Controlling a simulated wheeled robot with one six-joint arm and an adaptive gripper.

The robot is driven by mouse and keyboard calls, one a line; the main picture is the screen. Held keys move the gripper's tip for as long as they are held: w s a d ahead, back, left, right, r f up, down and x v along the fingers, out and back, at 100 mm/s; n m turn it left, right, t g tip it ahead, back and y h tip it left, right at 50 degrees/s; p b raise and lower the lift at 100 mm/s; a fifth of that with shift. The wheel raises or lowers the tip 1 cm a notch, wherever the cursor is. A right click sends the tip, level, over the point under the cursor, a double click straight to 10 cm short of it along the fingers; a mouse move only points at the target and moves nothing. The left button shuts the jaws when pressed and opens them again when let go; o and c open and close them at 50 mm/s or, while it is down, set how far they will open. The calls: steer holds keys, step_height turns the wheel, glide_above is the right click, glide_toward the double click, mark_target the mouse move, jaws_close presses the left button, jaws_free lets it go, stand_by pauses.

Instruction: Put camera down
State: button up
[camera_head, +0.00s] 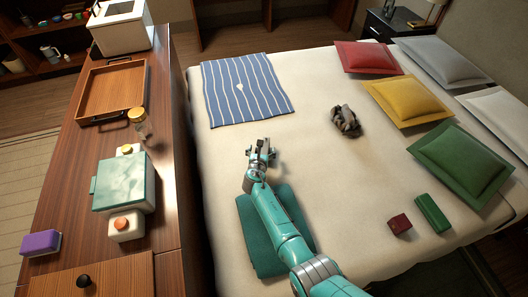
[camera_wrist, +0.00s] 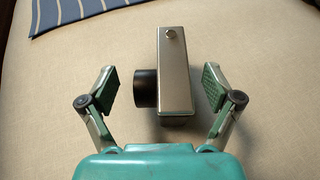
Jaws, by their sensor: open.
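The camera (camera_wrist: 174,75) is a silver box with a black lens (camera_wrist: 145,88) on its left side and a round button on top. In the wrist view it rests on the cream bed cover, between the spread fingers of my gripper (camera_wrist: 160,90). Both fingers stand apart from it, with a gap on each side. In the head view my gripper (camera_head: 261,152) is low over the bed, below the striped cloth. The camera is mostly hidden there by the gripper.
A blue striped cloth (camera_head: 245,90) lies flat above my gripper. A folded teal towel (camera_head: 247,230) lies under my arm. A crumpled dark cloth (camera_head: 345,121), several cushions, a red box (camera_head: 400,224) and a green box (camera_head: 432,213) are to the right. A wooden counter (camera_head: 85,150) stands left.

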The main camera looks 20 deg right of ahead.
steer(key=shift+w+d+f, duration=0.15)
steer(key=shift+w, duration=0.2)
steer(key=c, duration=1.6)
steer(key=shift+c, duration=0.2)
